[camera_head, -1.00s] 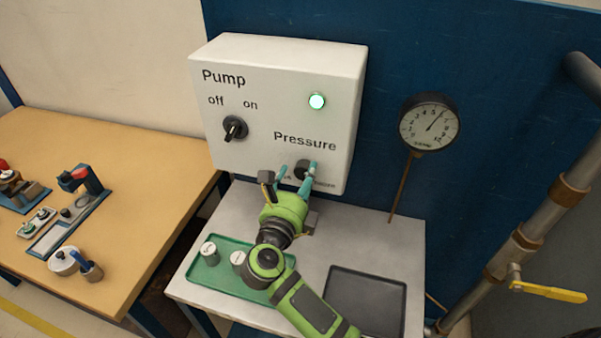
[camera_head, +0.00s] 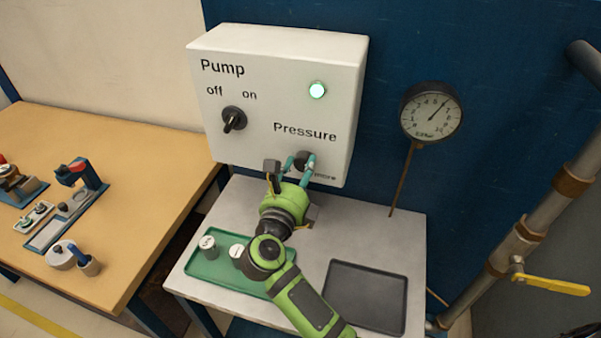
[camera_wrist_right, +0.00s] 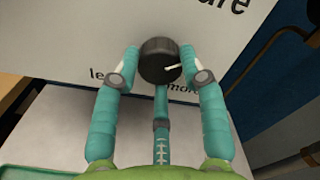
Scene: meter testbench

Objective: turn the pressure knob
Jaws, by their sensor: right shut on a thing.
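The black pressure knob (camera_head: 302,161) sits on the lower right front of the white pump box (camera_head: 255,158), under the word "Pressure". In the right wrist view the knob (camera_wrist_right: 158,58) is round and dark, and its white mark points right. My right gripper (camera_head: 301,162) reaches up to the box with its teal fingers shut on the knob, one on each side. The right wrist view also shows these fingertips (camera_wrist_right: 159,58) beside the knob, and a third finger below it. The fingers partly hide the small lettering under the knob. My left gripper is not in view.
The round gauge (camera_head: 431,113) to the right has its needle pointing up and right. A green tray (camera_head: 215,268) with white-topped pieces and an empty dark tray (camera_head: 366,296) lie below.

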